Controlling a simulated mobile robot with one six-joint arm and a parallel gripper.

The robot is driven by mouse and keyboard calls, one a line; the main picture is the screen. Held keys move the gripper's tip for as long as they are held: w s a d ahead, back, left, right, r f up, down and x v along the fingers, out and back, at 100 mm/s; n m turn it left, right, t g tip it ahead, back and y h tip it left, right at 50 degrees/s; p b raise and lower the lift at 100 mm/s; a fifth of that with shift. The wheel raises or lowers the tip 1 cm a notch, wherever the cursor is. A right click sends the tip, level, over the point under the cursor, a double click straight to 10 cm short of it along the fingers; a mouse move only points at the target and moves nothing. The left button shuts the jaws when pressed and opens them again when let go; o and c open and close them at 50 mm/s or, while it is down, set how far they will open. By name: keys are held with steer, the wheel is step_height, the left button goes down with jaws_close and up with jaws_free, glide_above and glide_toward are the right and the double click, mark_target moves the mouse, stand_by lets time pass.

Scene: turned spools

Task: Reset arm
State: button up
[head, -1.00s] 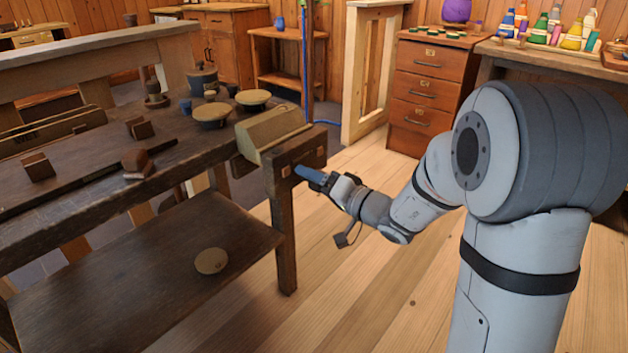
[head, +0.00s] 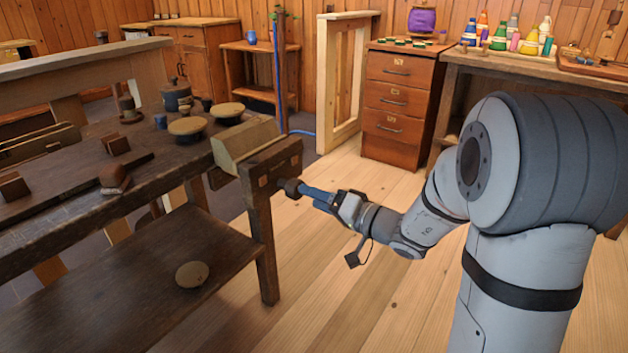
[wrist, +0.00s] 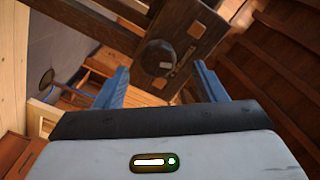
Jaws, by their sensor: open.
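My gripper (head: 306,192) is stretched toward the right end of the dark workbench (head: 150,165), its two blue fingers pointing at the bench's end leg. In the wrist view my gripper (wrist: 162,78) is open, with the fingers wide apart and nothing held. A round dark knob (head: 292,188) on the bench end is just beyond the fingertips. It also shows in the wrist view (wrist: 159,57), in line with the gap between the fingers. I cannot tell exactly how far the tips are from it.
A round disc (head: 192,274) lies on the lower shelf (head: 130,285). A drawer cabinet (head: 400,105) and a bottle-laden table (head: 560,65) stand behind. Floor right of the bench is clear.

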steer(key=s+a+r+n+g+h+p, duration=0.3)
steer(key=s+r+g+p, duration=0.6)
steer(key=s+r+p, duration=0.95)
steer(key=s+d+r+m+h+p, duration=0.1)
steer(key=d+r+h+p, duration=0.4)
steer(key=p, duration=0.5)
steer(key=s+d+r+m+t+h+p, duration=0.1)
steer(key=s+d+r+h+p, duration=0.3)
steer(key=d+r+p, duration=0.6)
step_height(320, 180, up, 2)
steer(key=m+h+p, duration=0.1)
steer(key=h, duration=0.1)
steer(key=shift+s+d+r+h, duration=0.15)
steer(key=shift+s+d+h, duration=0.05)
steer(key=shift+s+h, duration=0.1)
